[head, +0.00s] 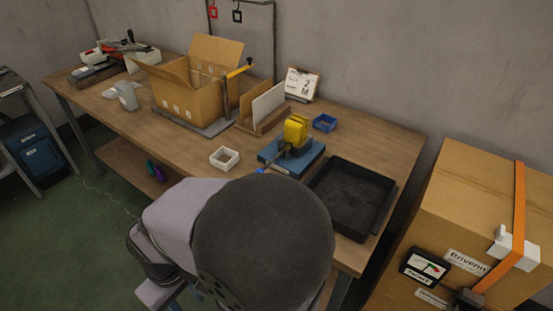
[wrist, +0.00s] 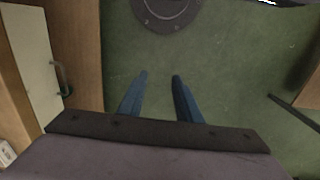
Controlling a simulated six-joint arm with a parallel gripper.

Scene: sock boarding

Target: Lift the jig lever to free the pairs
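On the bench, a blue-based fixture that looks like the jig (head: 312,158) holds a folded yellow bundle (head: 295,130) upright. A dark bar with a bright blue end, seemingly its lever (head: 272,163), slopes down toward the near side. My arm partly hides the area just below it. My gripper (wrist: 159,76) shows in the wrist view, with two blue fingers apart and nothing between them. It points down at the green floor, away from the jig. In the head view my arm hides the gripper.
A black tray (head: 378,178) sits right of the jig. An open carton (head: 188,100) beside a yellow-handled post (head: 226,95) stands farther left. A strapped carton (head: 470,195) is right of the bench.

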